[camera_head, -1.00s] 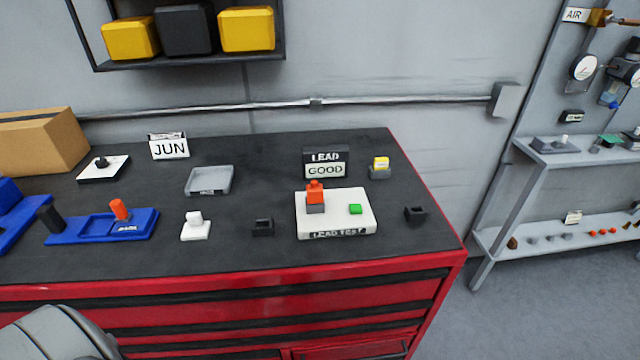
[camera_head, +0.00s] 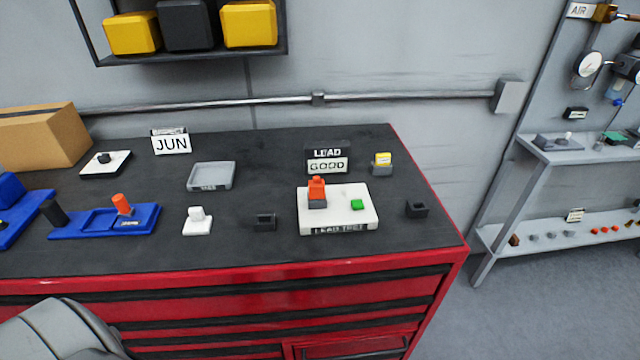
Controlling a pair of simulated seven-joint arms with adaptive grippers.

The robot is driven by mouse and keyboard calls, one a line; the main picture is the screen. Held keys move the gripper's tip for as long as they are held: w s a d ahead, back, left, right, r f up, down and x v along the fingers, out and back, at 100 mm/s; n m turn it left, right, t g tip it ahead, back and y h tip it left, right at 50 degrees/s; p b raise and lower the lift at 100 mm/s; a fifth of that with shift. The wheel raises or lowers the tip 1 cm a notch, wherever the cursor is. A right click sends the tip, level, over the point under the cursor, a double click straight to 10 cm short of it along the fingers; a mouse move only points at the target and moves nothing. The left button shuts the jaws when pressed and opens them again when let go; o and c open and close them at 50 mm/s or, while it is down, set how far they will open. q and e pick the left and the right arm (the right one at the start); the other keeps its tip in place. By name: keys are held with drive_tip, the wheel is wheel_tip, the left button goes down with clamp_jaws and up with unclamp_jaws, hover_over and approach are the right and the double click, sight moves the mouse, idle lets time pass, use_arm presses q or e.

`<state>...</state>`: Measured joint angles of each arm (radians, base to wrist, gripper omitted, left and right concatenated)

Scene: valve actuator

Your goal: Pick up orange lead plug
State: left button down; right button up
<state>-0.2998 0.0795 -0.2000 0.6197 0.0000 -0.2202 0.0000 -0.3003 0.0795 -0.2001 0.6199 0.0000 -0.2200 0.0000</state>
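An orange plug (camera_head: 317,187) stands upright in a small grey socket (camera_head: 318,203) on the white lead test block (camera_head: 338,218). A green button (camera_head: 358,204) sits on the block to the right of the plug. A sign reading LEAD GOOD (camera_head: 328,160) stands just behind the block. Another orange piece (camera_head: 121,203) stands in a blue tray (camera_head: 146,219) at the left. Neither gripper shows; only a grey part of my own arm is at the bottom left.
Small black holders (camera_head: 265,222) and (camera_head: 416,209) flank the test block. A white stand (camera_head: 197,220), a grey tray (camera_head: 211,176) and a yellow-topped piece (camera_head: 382,163) are also on the black bench top (camera_head: 260,190). A cardboard box (camera_head: 45,137) is at the back left.

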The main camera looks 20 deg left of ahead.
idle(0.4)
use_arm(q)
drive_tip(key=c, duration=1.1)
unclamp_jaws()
